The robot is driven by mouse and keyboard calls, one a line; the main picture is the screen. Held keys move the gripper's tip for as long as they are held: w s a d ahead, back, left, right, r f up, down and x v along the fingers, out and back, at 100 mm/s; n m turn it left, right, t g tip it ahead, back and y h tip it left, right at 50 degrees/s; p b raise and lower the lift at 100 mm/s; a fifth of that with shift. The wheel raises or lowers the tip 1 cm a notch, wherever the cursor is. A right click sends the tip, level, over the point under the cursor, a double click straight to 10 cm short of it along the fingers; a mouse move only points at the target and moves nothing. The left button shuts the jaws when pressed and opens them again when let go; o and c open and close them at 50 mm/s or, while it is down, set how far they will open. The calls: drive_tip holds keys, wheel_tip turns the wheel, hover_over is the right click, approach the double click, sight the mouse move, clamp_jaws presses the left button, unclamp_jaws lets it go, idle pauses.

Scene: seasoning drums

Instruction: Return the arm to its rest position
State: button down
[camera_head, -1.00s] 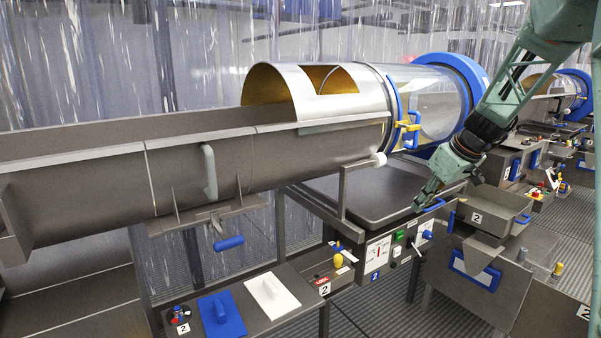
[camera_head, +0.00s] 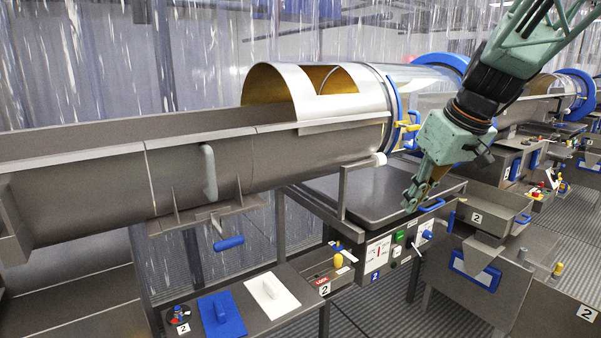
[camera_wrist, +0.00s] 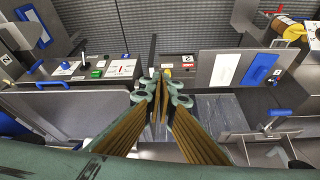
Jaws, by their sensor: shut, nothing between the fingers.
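My gripper (camera_head: 408,205) is pale green, points downward and is shut with nothing between its fingers. In the head view it hangs in front of the drum, over the right part of the grey tray (camera_head: 353,207), close to the control panel (camera_head: 392,252). In the wrist view the two fingertips of my gripper (camera_wrist: 162,88) meet near the middle of the picture. Beyond them in that view lies the control panel (camera_wrist: 85,69), with a green button and a black knob. My gripper hides part of the drum's clear section and blue ring.
The long steel drum and trough (camera_head: 100,185) fill the left. A bench holds a blue scraper (camera_head: 221,314), a white one (camera_head: 272,296) and a small bin (camera_head: 328,268). Grey bins (camera_head: 490,210) stand at right. Another drum with a blue ring (camera_head: 575,96) stands behind.

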drive_tip(key=s+a+r+m+h, duration=0.1)
drive_tip(key=s+a+r, duration=0.15)
drive_tip(key=s, duration=0.75)
drive_tip(key=s+a+r+m, duration=0.1)
drive_tip(key=s+a, duration=0.2)
drive_tip(key=s, duration=0.7)
drive_tip(key=s+f+m+h, duration=0.1)
drive_tip(key=s+f+m, duration=0.1)
drive_tip(key=s, duration=1.8)
drive_tip(key=shift+s+f+m, duration=0.3)
drive_tip(key=shift+s+f, duration=0.05)
drive_tip(key=shift+f, duration=0.45)
